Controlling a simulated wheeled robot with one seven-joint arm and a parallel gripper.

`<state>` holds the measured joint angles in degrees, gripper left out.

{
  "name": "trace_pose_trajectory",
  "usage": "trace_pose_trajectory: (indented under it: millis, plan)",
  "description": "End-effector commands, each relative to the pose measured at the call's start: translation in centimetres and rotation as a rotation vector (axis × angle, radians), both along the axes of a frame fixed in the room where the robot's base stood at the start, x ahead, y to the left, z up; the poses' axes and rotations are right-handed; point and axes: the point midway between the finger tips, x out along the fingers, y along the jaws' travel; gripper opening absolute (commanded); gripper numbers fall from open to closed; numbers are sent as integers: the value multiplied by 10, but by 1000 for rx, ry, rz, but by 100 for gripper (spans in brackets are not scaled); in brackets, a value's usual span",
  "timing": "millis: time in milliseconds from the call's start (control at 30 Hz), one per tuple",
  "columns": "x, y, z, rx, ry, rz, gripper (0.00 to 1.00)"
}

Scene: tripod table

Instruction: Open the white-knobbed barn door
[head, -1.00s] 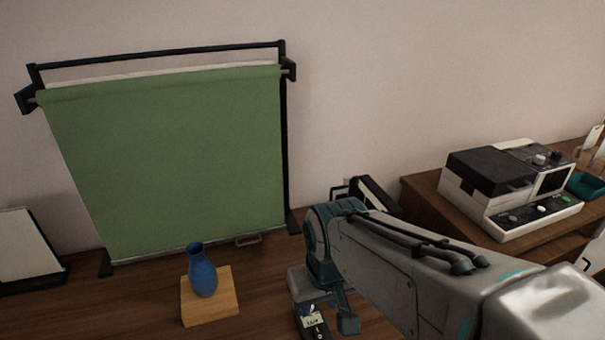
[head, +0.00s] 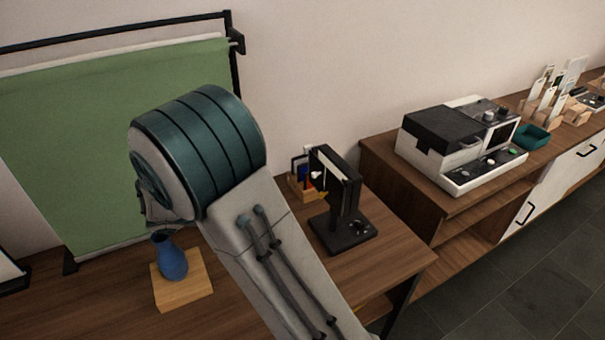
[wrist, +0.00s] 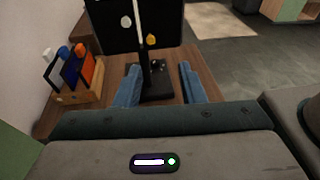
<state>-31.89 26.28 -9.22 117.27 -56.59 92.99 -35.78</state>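A black lamp (head: 338,196) with upright barn doors stands on the wooden table, right of my arm in the head view. In the wrist view its dark door panel (wrist: 110,32) fills the top middle. The white knob (wrist: 126,22) is left of a narrow bright gap, and a yellow knob (wrist: 151,40) is right of it. The doors look nearly closed. The white knob (head: 316,174) also shows in the head view. My gripper (wrist: 160,88) is open and empty, its blue fingers apart, facing the lamp without visible contact. My arm hides it in the head view.
A wooden holder (wrist: 80,92) with coloured cards or bottles stands left of the lamp. A blue vase (head: 171,258) on a wooden block and a green backdrop (head: 70,140) are to the left. A white-and-black machine (head: 460,145) sits on the right cabinet.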

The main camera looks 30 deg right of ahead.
Motion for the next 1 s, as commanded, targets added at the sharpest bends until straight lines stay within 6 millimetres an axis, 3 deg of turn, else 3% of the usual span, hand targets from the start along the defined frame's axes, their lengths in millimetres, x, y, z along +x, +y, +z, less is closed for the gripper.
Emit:
trace_pose_trajectory:
  millis: [200, 367, 1000]
  plan:
    - [29, 26, 5, -193, 108, 121, 36]
    - [35, 25, 5, -229, 125, 141, 36]
    - [38, -91, 6, -226, 124, 140, 36]
